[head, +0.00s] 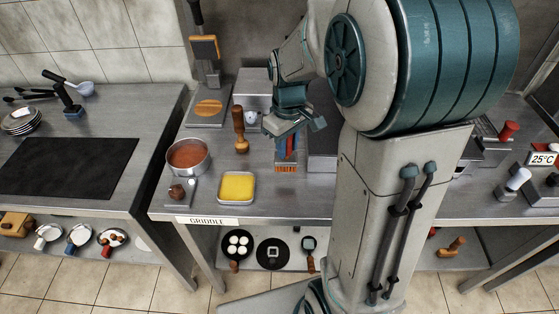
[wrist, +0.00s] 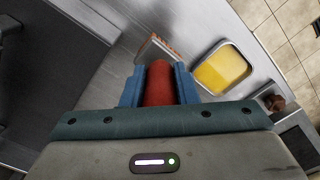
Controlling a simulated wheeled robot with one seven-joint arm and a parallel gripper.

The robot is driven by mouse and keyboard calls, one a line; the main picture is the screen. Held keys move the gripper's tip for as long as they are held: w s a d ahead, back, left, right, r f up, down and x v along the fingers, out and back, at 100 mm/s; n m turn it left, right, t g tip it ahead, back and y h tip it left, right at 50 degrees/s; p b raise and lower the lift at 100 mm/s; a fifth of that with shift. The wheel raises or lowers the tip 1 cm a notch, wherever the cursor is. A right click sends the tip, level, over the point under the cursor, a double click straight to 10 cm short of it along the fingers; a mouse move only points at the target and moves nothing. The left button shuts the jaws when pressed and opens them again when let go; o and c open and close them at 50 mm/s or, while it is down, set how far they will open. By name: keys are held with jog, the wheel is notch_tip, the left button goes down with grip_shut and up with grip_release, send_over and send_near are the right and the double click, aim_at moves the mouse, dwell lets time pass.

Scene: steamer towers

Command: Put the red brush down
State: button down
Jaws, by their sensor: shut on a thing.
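The red brush has a red handle (wrist: 158,84) that sits between the two blue fingers of my gripper (wrist: 159,88) in the wrist view. Its bristle end (wrist: 157,46) points away from the gripper. In the head view my gripper (head: 287,148) is over the metal counter, with the brush's orange-brown bristles (head: 286,169) pointing down below it. The gripper is shut on the handle. Whether the bristles touch the counter I cannot tell. The yellow-filled tray (head: 237,187) is to the left of the brush in the head view; it also shows in the wrist view (wrist: 221,70).
A pot of red sauce (head: 188,157), a wooden pestle-like tool (head: 240,131) and a small scale (head: 181,194) stand to the left. A board with a brown item (head: 208,108) lies behind. A dark flat plate (head: 322,150) is right of the brush. Bare counter (head: 286,201) lies in front.

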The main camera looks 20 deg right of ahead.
aim_at(279, 161)
jog(key=shift+s+a+f, duration=0.15)
jog(key=shift+a+f, duration=0.15)
jog(key=shift+a, duration=0.25)
jog(key=shift+s+a+f, duration=0.1)
jog(key=shift+a+f, duration=0.2)
jog(key=shift+a, duration=0.2)
jog(key=shift+a+f, duration=0.1)
jog(key=shift+f, duration=2)
jog(key=shift+f, duration=0.2)
jog(key=c, duration=1.1)
grip_release()
jog(key=shift+c, duration=0.2)
jog(key=shift+r, duration=0.2)
